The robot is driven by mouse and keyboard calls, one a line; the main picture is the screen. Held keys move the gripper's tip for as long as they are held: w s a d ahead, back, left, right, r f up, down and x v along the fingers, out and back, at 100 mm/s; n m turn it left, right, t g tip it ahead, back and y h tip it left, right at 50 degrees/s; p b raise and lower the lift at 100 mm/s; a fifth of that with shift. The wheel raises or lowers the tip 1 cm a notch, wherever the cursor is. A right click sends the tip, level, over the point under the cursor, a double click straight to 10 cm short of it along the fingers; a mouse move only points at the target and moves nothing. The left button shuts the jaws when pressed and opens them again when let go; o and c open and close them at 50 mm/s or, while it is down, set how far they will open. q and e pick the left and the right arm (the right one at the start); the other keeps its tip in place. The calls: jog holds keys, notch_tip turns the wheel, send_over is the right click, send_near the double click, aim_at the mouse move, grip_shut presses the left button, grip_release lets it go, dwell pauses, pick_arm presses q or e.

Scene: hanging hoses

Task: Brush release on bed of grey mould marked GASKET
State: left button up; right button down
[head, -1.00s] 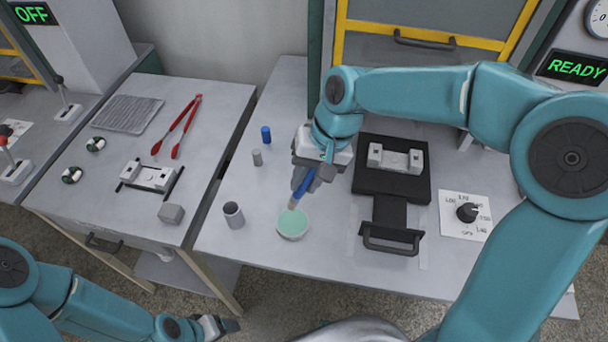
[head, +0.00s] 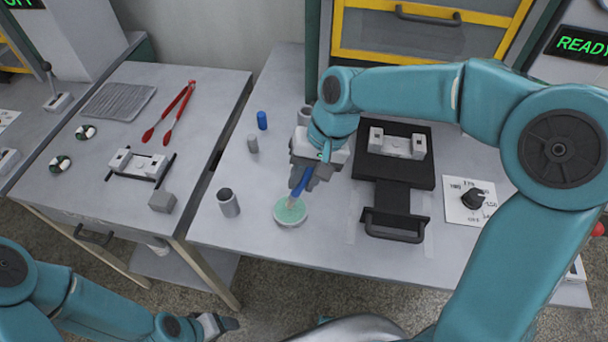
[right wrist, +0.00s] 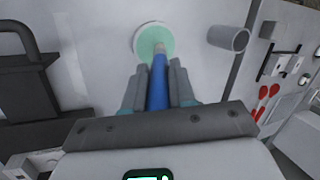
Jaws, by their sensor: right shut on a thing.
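My right gripper (head: 302,178) is shut on the blue handle of a brush (head: 301,184). The brush points down, its tip at the green release in a round white dish (head: 290,222). In the right wrist view the blue brush (right wrist: 158,85) lies between the fingers (right wrist: 159,88), its tip over the green dish (right wrist: 153,42). A pale grey mould (head: 397,143) sits on a black sliding tray (head: 394,182) right of the gripper. Another grey mould (head: 138,163) lies on the left table. No GASKET marking is legible on either. My left gripper (head: 228,324) is low at the left, its jaws unclear.
A grey cylinder (head: 228,203) stands left of the dish. Smaller blue (head: 262,120) and grey (head: 252,144) cylinders stand behind it. Red tongs (head: 172,113) lie on the left table. A dial (head: 472,198) is right of the tray. A gap separates the tables.

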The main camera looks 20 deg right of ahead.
jog(key=shift+w+f, duration=0.1)
dwell(0.3)
jog(key=shift+f, duration=0.2)
jog(key=shift+f+b, duration=0.4)
jog(key=shift+b, duration=0.05)
dwell(1.0)
jog(key=shift+r+p, duration=0.7)
jog(key=shift+r, duration=0.05)
notch_tip(320, 180, up, 6)
jog(key=p, duration=0.4)
jog(key=shift+f+p, duration=0.15)
jog(key=shift+p, duration=0.2)
jog(key=shift+d+f, duration=0.1)
